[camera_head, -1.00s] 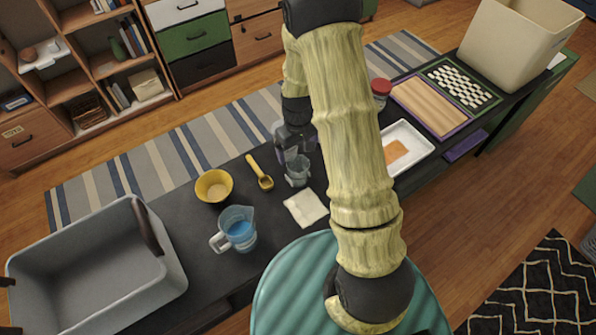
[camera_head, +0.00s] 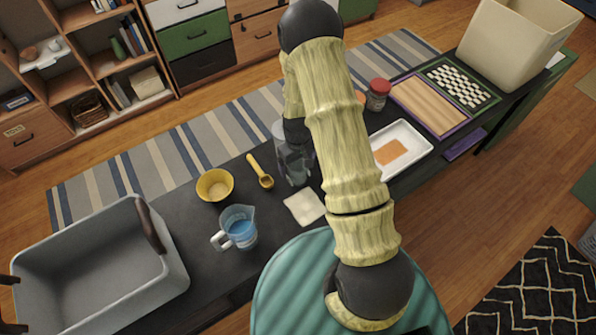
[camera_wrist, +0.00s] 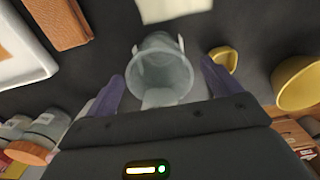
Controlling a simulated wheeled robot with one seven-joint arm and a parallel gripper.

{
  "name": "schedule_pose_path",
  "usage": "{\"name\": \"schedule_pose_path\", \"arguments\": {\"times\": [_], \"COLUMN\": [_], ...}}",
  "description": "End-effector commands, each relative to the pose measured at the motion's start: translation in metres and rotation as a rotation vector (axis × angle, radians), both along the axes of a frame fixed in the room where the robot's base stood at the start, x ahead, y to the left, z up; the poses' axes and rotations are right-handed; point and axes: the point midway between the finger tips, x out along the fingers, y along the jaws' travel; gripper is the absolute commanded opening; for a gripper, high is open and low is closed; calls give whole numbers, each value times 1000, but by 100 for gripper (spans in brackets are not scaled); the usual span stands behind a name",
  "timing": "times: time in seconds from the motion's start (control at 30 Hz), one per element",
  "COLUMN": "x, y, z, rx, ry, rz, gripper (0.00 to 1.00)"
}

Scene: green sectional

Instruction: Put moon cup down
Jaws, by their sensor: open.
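The moon cup appears to be the grey translucent cup (camera_wrist: 163,62) in the wrist view, between the two purple-grey fingers of my gripper (camera_wrist: 162,80). The fingers are open, with a gap on each side of the cup. In the head view my gripper (camera_head: 292,163) is over the dark table, right of the yellow scoop (camera_head: 260,172). The cup is mostly hidden there behind the gripper, and its contact with the table is not clear.
A white cloth (camera_head: 304,207) lies in front of the gripper. A yellow bowl (camera_head: 215,185), a blue-filled jug (camera_head: 238,228) and a grey bin (camera_head: 95,262) stand to the left. A white tray (camera_head: 425,146) and a red-lidded jar (camera_head: 377,94) are to the right.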

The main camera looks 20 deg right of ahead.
Motion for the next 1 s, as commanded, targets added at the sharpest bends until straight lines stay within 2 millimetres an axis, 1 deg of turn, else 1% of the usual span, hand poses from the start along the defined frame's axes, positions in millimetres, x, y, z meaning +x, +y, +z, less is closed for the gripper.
{"name": "schedule_pose_path", "arguments": {"times": [0.17,0.3,0.43,0.57,1.0], "x": [-2,-2,-2,-2,-2], "y": [-1,-1,-1,-1,-1], "z": [-17,-34,-45,-48,-47], "rx": [1,1,1,1,0], "ry": [4,4,1,0,0], "rz": [-1,0,0,0,0], "gripper": [90,90,90,90,90]}}
